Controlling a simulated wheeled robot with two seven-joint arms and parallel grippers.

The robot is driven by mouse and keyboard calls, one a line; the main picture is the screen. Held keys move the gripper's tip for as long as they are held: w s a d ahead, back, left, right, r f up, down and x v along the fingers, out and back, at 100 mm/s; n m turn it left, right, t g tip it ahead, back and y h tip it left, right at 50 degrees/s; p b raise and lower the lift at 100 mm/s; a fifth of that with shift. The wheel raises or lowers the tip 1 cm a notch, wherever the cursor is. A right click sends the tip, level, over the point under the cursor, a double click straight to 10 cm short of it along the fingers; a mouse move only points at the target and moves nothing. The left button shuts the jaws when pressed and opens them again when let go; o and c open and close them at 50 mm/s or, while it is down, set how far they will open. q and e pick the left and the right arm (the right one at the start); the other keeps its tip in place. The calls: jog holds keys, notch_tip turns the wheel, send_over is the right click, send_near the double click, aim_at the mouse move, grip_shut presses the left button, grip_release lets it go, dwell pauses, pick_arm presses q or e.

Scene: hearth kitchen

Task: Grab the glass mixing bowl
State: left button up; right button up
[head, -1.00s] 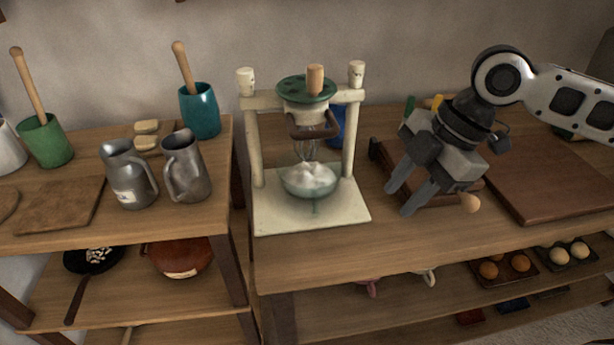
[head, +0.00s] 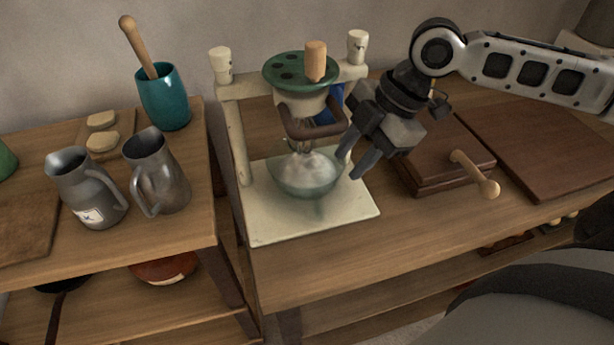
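The glass mixing bowl (head: 306,186) is clear and greenish, with white fluffy contents. It stands on the cream base (head: 277,226) of the hand mixer, under the whisk. The mixer's green top (head: 301,72) and dark crank handle are above it. My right gripper (head: 350,164) comes in from the right, with its fingers pointing down and left. The fingers are apart and nothing shows between them. They are close to the bowl's right rim; whether they touch it I cannot tell. My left gripper is out of view.
A dark wooden box with a knobbed handle (head: 446,170) sits right of the mixer, and a brown board (head: 552,150) lies further right. Two metal jugs (head: 158,172) and a teal crock (head: 165,98) stand on the left table. The mixer's posts flank the bowl.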

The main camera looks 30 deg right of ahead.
jog(key=shift+a+x, duration=0.2)
jog(key=shift+x, duration=1.35)
jog(key=shift+a+x, duration=0.15)
jog(key=shift+x, duration=1.35)
jog(key=shift+s+r, duration=0.1)
jog(key=shift+r, duration=0.05)
grip_shut()
